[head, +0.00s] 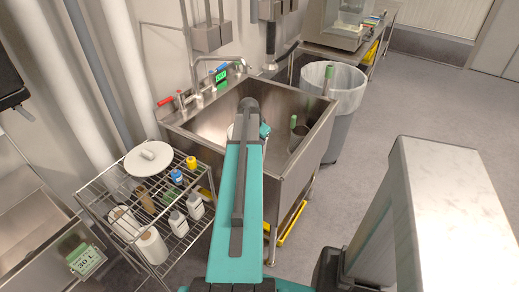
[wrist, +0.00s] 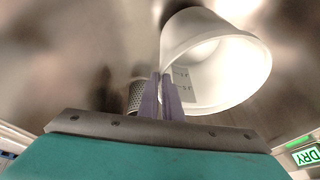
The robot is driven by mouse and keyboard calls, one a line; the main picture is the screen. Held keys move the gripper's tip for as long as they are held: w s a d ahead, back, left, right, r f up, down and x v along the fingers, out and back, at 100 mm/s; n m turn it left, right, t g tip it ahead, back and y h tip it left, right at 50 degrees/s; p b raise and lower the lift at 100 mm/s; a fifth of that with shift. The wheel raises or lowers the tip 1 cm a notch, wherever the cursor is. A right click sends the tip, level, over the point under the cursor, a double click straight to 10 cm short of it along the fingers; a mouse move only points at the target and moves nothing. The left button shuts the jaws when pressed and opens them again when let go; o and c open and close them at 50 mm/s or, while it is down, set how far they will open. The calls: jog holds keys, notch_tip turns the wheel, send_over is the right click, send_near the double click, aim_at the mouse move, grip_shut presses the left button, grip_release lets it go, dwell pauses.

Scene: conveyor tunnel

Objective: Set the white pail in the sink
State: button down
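The white pail (wrist: 235,62) fills the upper right of the wrist view, its open mouth tilted toward the camera. My gripper (wrist: 165,88) has its two thin purple-grey fingers close together at the pail's left rim, with the pail wall between them. In the head view my arm hides most of the pail and the fingers. The steel sink (head: 318,108) lies under the end of my arm, and its metal walls surround the pail in the wrist view. I cannot tell whether the pail touches the sink's floor.
A metal cup (head: 298,137) with a green-handled tool stands in the sink's right part. A faucet (head: 212,70) is at the back. A wire rack (head: 160,205) with bottles and rolls stands left. A lined bin (head: 340,100) stands behind right. Open floor lies to the right.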

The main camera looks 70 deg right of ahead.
jog(key=shift+f, duration=0.8)
jog(key=shift+f+p, duration=0.3)
jog(key=shift+f, duration=1.5)
jog(key=c, duration=1.9)
grip_release()
jog(key=shift+f, duration=0.1)
jog(key=shift+c, duration=0.2)
jog(key=shift+r, duration=0.2)
jog(key=b+v, duration=0.1)
jog(key=v, duration=1.1)
jog(key=shift+b, duration=0.35)
